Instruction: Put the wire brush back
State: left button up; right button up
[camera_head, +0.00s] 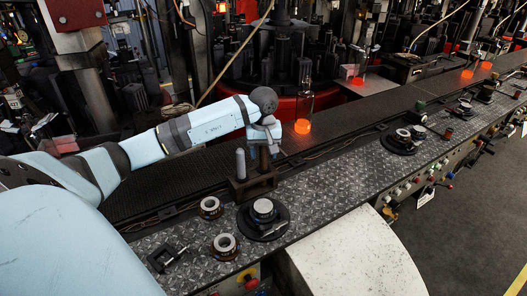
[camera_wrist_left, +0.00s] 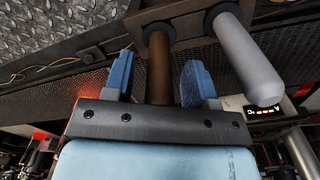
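A brown rack (camera_head: 252,186) stands on the metal-plated ledge and holds two upright rods. The brown rod (camera_head: 263,160), likely the wire brush's wooden handle, rises from it beside a thicker grey rod (camera_head: 240,164). No bristles show. My left gripper (camera_head: 264,134) is at the top of the brown rod. In the left wrist view, its blue fingers (camera_wrist_left: 159,82) stand on either side of the brown rod (camera_wrist_left: 160,66), with a gap on both sides. The grey rod (camera_wrist_left: 246,60) is outside the fingers. The rack (camera_wrist_left: 185,14) shows at the top. My right gripper is out of view.
A glowing glass bottle (camera_head: 303,108) stands on the dark conveyor (camera_head: 345,108), just right of my gripper. Ring-shaped parts (camera_head: 225,246), a round black fixture (camera_head: 263,218) and a clamp-like tool (camera_head: 166,256) lie on the ledge. Cables run along the conveyor's edge.

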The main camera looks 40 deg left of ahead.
pick_arm(q)
jog(key=shift+r+p, duration=0.45)
jog(key=shift+p, duration=0.05)
notch_tip(320, 180, up, 11)
jog(key=shift+f+b, duration=0.15)
jog(key=shift+b, duration=0.75)
jog(key=shift+r, duration=0.65)
